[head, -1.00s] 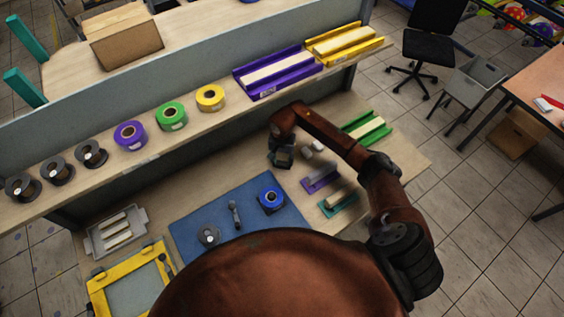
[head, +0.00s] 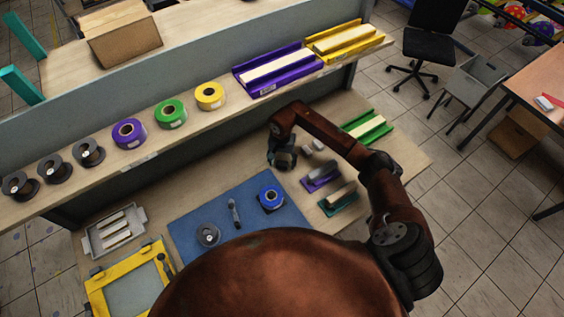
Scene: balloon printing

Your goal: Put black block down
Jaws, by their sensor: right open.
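My right gripper (head: 283,160) hangs over the wooden worktop, right of the blue mat, and is open. I cannot make out a separate black block; the dark shape at the gripper may be only its fingers. Two small pale pieces, a left one (head: 307,148) and a right one (head: 318,144), lie on the worktop just right of the gripper. A small purple holder (head: 321,178) and a teal holder (head: 338,206), each with a block-like piece on it, stand further right. My left gripper is not in view.
A green tray (head: 368,124) lies at the back right. The shelf (head: 190,132) with rolls and trays runs behind. A yellow frame (head: 102,296) lies front left.

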